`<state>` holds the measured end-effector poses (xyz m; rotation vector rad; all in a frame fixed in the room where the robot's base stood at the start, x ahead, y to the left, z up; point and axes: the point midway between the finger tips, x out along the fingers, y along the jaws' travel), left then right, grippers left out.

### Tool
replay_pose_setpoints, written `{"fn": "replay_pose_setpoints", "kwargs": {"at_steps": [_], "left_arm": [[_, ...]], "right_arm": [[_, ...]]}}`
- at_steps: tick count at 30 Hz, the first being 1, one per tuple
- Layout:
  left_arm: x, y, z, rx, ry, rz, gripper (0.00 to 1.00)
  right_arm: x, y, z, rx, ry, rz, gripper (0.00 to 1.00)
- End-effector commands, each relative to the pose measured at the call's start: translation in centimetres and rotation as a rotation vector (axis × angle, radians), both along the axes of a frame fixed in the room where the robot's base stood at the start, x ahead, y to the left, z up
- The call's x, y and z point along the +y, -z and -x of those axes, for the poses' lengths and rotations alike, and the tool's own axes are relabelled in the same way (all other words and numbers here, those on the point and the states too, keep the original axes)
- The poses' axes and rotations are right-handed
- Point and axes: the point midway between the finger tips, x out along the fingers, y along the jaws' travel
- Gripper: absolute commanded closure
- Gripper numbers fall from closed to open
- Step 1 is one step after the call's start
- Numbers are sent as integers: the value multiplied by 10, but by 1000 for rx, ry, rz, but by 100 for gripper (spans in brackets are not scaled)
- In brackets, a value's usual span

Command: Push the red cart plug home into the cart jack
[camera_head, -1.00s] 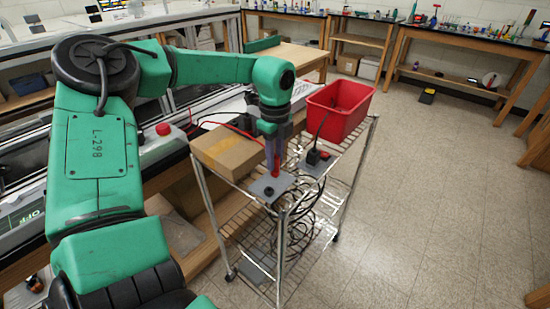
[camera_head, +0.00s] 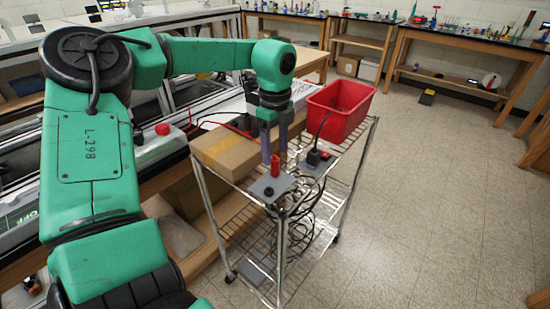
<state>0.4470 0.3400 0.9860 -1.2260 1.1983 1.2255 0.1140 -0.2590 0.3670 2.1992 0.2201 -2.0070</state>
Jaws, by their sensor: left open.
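The red cart plug (camera_head: 275,166) stands upright at the grey plate (camera_head: 266,187) on the near top corner of the wire cart (camera_head: 283,240). I cannot tell how deep it sits, and its jack is hidden under it. A black round fitting (camera_head: 269,191) shows on the same plate, in front of the plug. My left gripper (camera_head: 274,153) points down just above the plug. Its two fingers are spread apart around or just above the plug's top and do not grip it. My right gripper is not in view.
A cardboard box (camera_head: 226,150) lies left of the plug on the cart's top shelf. A red bin (camera_head: 339,108) stands behind, and a black plug (camera_head: 314,156) stands upright on another grey plate at right. Cables hang below.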

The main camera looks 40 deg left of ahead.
Motion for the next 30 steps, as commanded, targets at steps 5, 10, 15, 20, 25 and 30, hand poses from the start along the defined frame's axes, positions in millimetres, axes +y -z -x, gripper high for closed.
{"fn": "replay_pose_setpoints", "kwargs": {"at_steps": [5,10,15,20,25,30], "left_arm": [[0,-45,-1,-5,-1,-4,36],[0,-86,-1,-4,0,-3,36],[0,-109,0,-1,0,-1,36],[0,-114,0,1,1,1,36],[0,-114,0,0,1,1,36],[0,-113,0,0,1,1,36]], "right_arm": [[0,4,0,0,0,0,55],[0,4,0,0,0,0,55],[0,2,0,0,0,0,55],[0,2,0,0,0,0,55],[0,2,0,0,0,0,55],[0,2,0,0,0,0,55]]}}
